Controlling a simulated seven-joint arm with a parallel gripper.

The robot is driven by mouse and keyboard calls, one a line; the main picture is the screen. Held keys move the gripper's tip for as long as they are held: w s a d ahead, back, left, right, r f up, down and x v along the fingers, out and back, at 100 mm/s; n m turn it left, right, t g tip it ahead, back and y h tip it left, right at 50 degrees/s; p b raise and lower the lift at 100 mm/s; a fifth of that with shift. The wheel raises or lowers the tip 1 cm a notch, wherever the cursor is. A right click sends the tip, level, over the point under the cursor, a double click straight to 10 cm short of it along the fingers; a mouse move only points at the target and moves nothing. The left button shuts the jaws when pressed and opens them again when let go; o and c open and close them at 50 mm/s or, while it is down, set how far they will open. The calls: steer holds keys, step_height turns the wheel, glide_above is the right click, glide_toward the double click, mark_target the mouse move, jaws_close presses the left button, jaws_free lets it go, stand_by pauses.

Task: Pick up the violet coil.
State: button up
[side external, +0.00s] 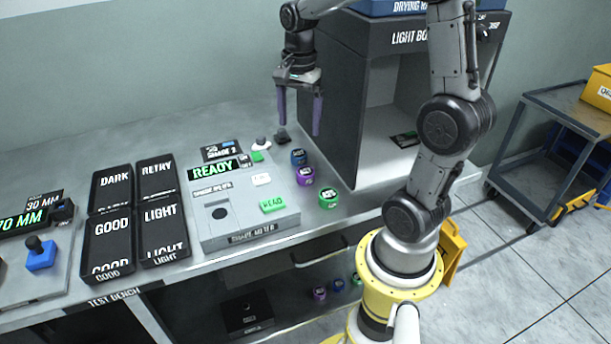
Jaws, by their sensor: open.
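The violet coil (305,176) stands on the bench just right of the shade meter, between a blue coil (298,157) behind it and a green coil (328,198) in front. My gripper (299,133) points down with its two violet-tinted fingers wide apart and nothing between them. It appears above and behind the coils; its exact height over the bench is hard to tell. A second violet coil (319,293) is on the lower shelf, beside another blue coil (338,285) and another green coil (356,279).
The shade meter (230,218) reads READY. Black bins (107,225) stand left of it. The dark light box (342,110) rises close to the right of my gripper. A small dark and white item pair (262,145) sits behind the meter. A grey cart (540,110) stands far right.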

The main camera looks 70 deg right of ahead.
steer(key=f, duration=0.1)
glide_above(305, 172)
step_height(305, 172, down, 8)
steer(key=shift+w+f, duration=0.1)
steer(key=shift+w, duration=0.05)
steer(key=shift+f, duration=2.7)
steer(key=shift+d, duration=0.1)
steer(key=c, duration=1.4)
steer(key=shift+c, duration=0.2)
steer(key=shift+r, duration=0.15)
